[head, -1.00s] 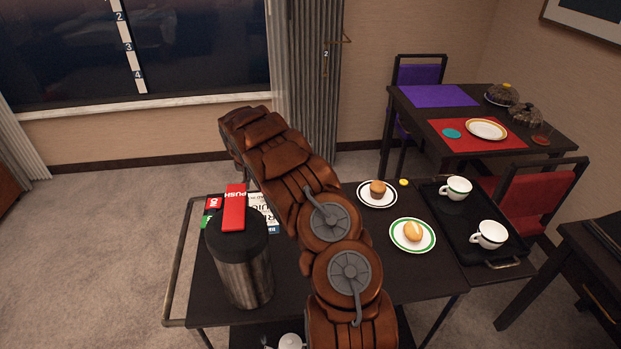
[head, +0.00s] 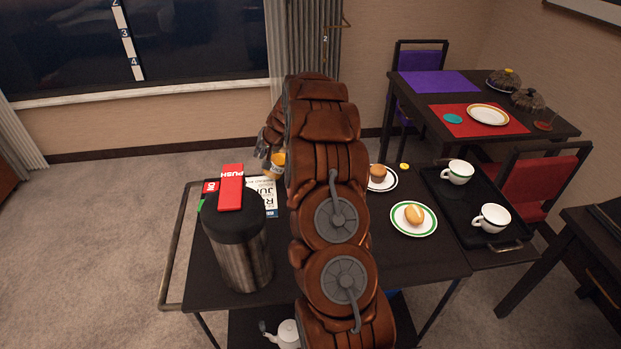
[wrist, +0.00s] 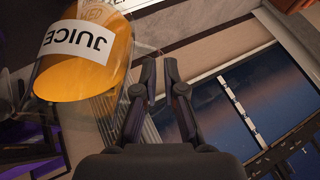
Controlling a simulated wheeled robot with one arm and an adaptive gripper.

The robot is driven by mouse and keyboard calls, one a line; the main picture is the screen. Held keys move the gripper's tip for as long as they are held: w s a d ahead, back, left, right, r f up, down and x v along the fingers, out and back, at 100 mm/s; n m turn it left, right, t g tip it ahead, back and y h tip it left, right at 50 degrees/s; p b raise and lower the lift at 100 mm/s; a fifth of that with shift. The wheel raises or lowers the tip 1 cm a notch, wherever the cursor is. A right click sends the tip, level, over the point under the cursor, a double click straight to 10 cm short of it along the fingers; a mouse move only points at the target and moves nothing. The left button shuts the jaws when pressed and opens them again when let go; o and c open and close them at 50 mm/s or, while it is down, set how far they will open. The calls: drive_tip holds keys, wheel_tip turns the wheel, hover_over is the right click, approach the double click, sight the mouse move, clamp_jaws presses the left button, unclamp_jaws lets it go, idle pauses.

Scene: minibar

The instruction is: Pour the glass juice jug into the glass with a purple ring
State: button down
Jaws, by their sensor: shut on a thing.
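The glass juice jug (wrist: 85,65) fills the upper left of the wrist view. It holds orange juice and has a white JUICE label that appears upside down there. My gripper (wrist: 159,68) is shut on the jug beside its clear wall; the exact contact at the handle is hard to make out. In the head view my gripper (head: 266,145) shows just left of my arm. A small orange part of the jug (head: 278,160) shows below it, above the back of the cart. I cannot make out the glass with a purple ring in either view; my arm hides part of the cart.
A steel flask (head: 240,255) with a red PUSH lever stands at the cart's left. Plates with a muffin (head: 377,173) and a bun (head: 414,214) lie right of my arm. A black tray (head: 460,210) holds two cups. A dining table (head: 545,133) stands behind right.

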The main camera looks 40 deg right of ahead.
drive_tip(key=shift+s+d+r+t, duration=0.15)
drive_tip(key=shift+r+t, duration=0.15)
drive_tip(key=shift+r, duration=0.2)
drive_tip(key=shift+s+d+r+y+b, duration=0.2)
drive_tip(key=shift+y+b, duration=0.1)
drive_tip(key=shift+b, duration=0.45)
drive_tip(key=shift+s+d+r+t+b, duration=0.25)
drive_tip(key=shift+t+b, duration=0.15)
drive_tip(key=shift+b, duration=0.15)
drive_tip(key=shift+s+d+r+t+y+b, duration=0.15)
drive_tip(key=shift+s+r+t+y+b, duration=0.25)
drive_tip(key=shift+b, duration=0.35)
drive_tip(key=shift+s+d+r+m+t+y+b, duration=0.15)
drive_tip(key=shift+r+t+y+b, duration=0.1)
drive_tip(key=shift+r+b, duration=0.15)
drive_tip(key=shift+s+d+r+m+t+y+b, duration=0.1)
drive_tip(key=shift+r+m+t+y+b, duration=0.1)
drive_tip(key=shift+r+t+b, duration=0.15)
drive_tip(key=shift+s+d+r+m+t+y+b, duration=0.15)
drive_tip(key=shift+r+t+y+b, duration=0.1)
drive_tip(key=shift+r+b, duration=0.2)
idle(0.7)
drive_tip(key=shift+s+d+r+m+t+y+b, duration=0.15)
drive_tip(key=shift+s+d+r+t+y+b, duration=0.1)
drive_tip(key=shift+r+t, duration=0.2)
drive_tip(key=shift+s+d+r+m+t+y+b, duration=0.15)
drive_tip(key=shift+r+t+y+b, duration=0.1)
drive_tip(key=shift+r+t, duration=0.2)
idle(2.6)
